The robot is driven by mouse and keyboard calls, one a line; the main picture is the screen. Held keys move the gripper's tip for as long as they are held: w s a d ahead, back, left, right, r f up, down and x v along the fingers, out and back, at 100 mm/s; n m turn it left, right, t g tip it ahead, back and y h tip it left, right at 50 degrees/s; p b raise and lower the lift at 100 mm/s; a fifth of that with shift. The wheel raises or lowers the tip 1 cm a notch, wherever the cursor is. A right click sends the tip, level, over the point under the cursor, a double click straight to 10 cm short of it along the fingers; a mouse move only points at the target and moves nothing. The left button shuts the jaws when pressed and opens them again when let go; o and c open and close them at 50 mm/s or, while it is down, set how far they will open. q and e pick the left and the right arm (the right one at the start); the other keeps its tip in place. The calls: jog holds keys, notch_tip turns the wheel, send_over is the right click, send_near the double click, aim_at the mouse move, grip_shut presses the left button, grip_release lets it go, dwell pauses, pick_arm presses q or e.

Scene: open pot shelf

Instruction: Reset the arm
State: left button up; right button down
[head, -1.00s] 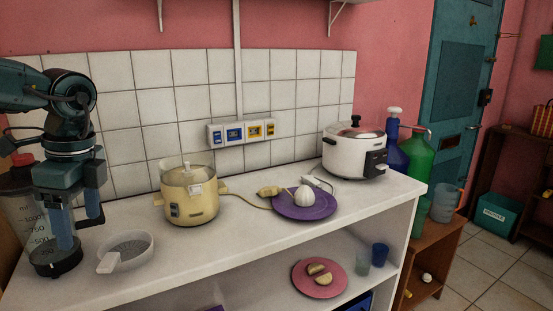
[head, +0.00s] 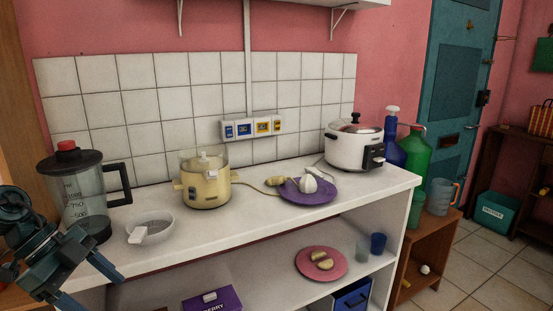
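My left gripper (head: 94,288) is at the lower left of the head view, beside the front edge of the white counter (head: 260,222). Its two fingers are spread apart with nothing between them. It is apart from the blender and the white bowl behind it. The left arm comes in from the left edge, and most of it is outside the picture. My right gripper is not in view.
A blender jug (head: 84,190), white bowl (head: 151,226), yellow cooker (head: 206,182), purple plate (head: 311,196) and white cooker (head: 352,148) stand on the counter. Below are a pink plate (head: 335,270) and a purple box (head: 212,299). Bare counter lies along the front.

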pick_arm(q)
jog(key=s+d+f+n+t+h, duration=0.2)
jog(key=s+d+f+n+t, duration=0.15)
jog(key=f+t, duration=0.3)
jog(key=s+d+f+n+t+h, duration=0.1)
jog(key=s+d+f+n+t, duration=0.3)
jog(key=f, duration=0.3)
jog(key=s+d+f+n+t+y, duration=0.1)
jog(key=s+d+f+n+y, duration=0.15)
jog(key=d+n, duration=0.2)
jog(key=s+d+f+n+t+y, duration=0.1)
jog(key=d+n+y, duration=0.2)
jog(key=d, duration=0.3)
notch_tip(320, 180, up, 4)
jog(key=g+p, duration=0.1)
jog(key=p, duration=0.6)
jog(key=g+y+p, duration=0.1)
jog(key=g+p, duration=0.1)
jog(key=p, duration=0.6)
jog(key=shift+s+r, duration=0.15)
jog(key=shift+r, duration=0.05)
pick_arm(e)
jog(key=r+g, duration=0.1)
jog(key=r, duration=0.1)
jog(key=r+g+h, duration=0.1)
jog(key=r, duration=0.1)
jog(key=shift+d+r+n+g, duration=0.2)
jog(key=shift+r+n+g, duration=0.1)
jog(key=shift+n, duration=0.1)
